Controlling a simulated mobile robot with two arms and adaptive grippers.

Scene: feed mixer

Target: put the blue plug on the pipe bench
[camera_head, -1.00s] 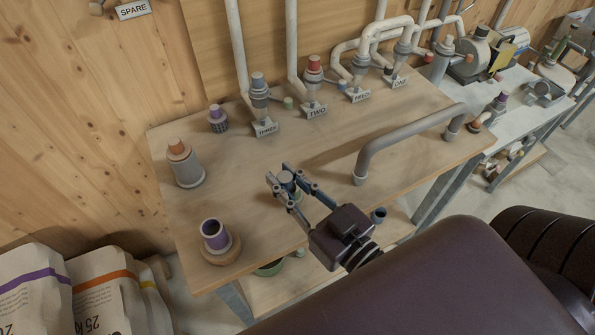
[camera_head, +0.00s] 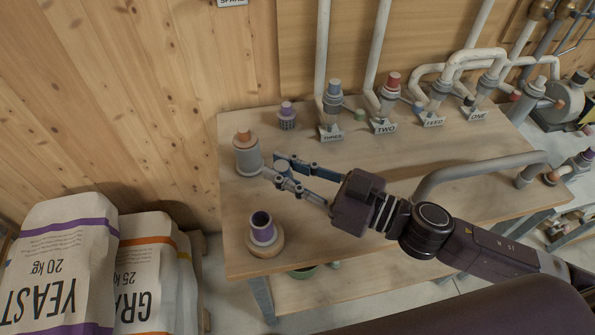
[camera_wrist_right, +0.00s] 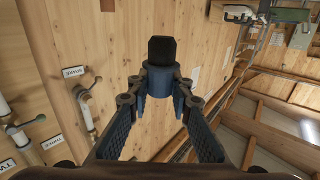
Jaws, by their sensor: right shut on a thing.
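My right gripper (camera_head: 281,172) is shut on the blue plug (camera_head: 283,167), seen over the left part of the pipe bench (camera_head: 370,190). In the right wrist view the plug (camera_wrist_right: 160,65) sits upright between the fingertips, with a black end and a blue collar. In the head view the plug is small and partly hidden by the fingers. I cannot tell its exact height over the wooden bench top. My left gripper is not in view.
An orange-topped grey cylinder (camera_head: 247,155) stands just left of the gripper. A grey bent pipe (camera_head: 470,175) is at right. Feed sacks (camera_head: 65,260) are left.

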